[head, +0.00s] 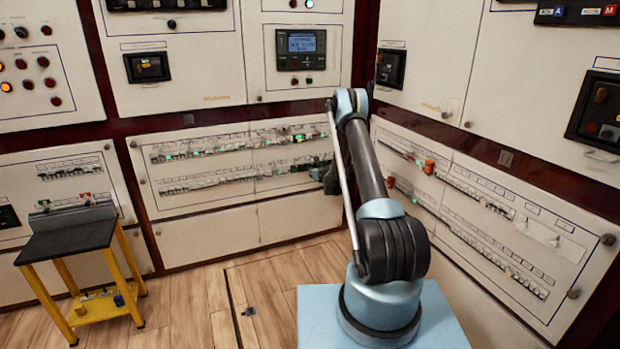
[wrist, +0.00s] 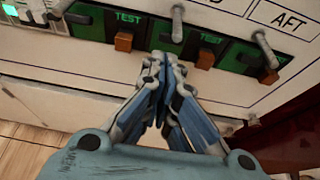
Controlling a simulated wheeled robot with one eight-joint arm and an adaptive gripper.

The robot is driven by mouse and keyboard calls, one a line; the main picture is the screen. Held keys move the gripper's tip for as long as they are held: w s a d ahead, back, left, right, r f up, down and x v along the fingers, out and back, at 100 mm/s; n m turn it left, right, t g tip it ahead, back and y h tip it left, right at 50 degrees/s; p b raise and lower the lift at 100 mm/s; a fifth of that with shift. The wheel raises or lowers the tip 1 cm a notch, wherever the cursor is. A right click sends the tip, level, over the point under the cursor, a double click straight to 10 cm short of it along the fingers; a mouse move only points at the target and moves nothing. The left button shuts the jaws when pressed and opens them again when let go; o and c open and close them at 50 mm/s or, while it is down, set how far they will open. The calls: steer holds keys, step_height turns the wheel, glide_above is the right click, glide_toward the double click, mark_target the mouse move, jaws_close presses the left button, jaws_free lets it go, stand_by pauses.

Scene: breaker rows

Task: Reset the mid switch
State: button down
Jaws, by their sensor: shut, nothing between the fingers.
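In the wrist view, three green breaker modules marked TEST sit in a row on a pale panel. The middle switch (wrist: 177,26) has a grey metal lever and an orange button (wrist: 205,58) on its right. A left lever (wrist: 79,18) and a right lever (wrist: 265,50) flank it. My gripper (wrist: 164,60) is shut and empty, its fingertips just below the middle lever; I cannot tell if they touch it. In the head view my gripper (head: 330,178) is small, at the right end of the back breaker panel (head: 235,186).
An AFT label (wrist: 290,18) is at the upper right of the wrist view. A breaker panel (head: 500,250) lines the right wall. A black-topped yellow stand (head: 75,240) is at the left. The wooden floor (head: 190,305) between is mostly clear.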

steer(key=shift+r, duration=0.15)
steer(key=shift+r, duration=0.55)
steer(key=shift+r, duration=0.1)
steer(key=v, duration=1.2)
steer(key=shift+f, duration=0.3)
steer(key=shift+d, duration=0.1)
